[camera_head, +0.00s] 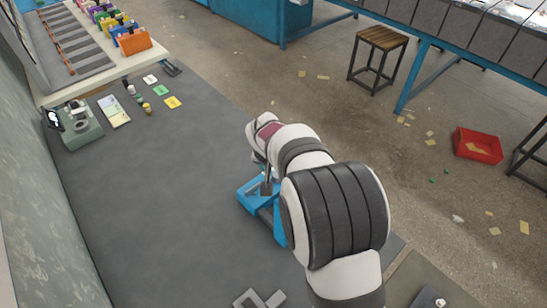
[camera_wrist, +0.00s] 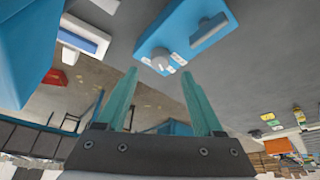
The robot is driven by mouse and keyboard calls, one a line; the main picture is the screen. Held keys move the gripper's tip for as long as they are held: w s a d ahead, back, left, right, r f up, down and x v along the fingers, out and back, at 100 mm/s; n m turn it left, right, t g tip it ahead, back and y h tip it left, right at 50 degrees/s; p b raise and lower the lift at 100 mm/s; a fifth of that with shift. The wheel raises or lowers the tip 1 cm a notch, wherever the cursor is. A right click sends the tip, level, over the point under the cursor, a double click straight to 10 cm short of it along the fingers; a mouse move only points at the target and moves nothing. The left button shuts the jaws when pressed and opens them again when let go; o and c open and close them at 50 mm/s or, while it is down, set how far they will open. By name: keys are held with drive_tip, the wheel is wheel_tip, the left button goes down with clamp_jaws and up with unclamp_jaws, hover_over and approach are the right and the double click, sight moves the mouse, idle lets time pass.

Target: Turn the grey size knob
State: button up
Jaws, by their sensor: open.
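In the wrist view a blue device (camera_wrist: 182,32) lies ahead of my gripper (camera_wrist: 159,72). A round grey-white knob (camera_wrist: 160,63) sits near the device's lower edge, with small white labels around it. The knob shows between and beyond my two teal fingertips; I see no contact, though the exact gap is hard to judge. The fingers are apart with nothing between them. In the head view a blue device (camera_head: 250,196) stands on the grey bench, partly hidden by my arm; its knob cannot be made out there.
A grey-green device (camera_head: 82,128) and several small bottles and cards stand at the bench's far left. A rack of colored bins (camera_head: 130,42) is behind them. The middle of the bench (camera_head: 160,200) is clear. A blue block with a pale plate (camera_wrist: 85,40) is left in the wrist view.

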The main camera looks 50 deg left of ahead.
drive_tip(key=v, duration=1)
drive_tip(key=shift+r, duration=0.25)
drive_tip(key=shift+d, duration=0.1)
drive_tip(key=w+m+g+y, duration=0.2)
drive_tip(key=w+m+g, duration=0.35)
drive_tip(key=m, duration=1.65)
drive_tip(key=shift+t, duration=0.35)
drive_tip(key=f, duration=0.8)
drive_tip(key=shift+w+a+f, duration=0.25)
drive_tip(key=shift+a+f, duration=0.1)
drive_tip(key=shift+a, duration=0.05)
drive_tip(key=x, duration=0.6)
drive_tip(key=shift+a+f, duration=0.1)
drive_tip(key=shift+f, duration=0.1)
clamp_jaws()
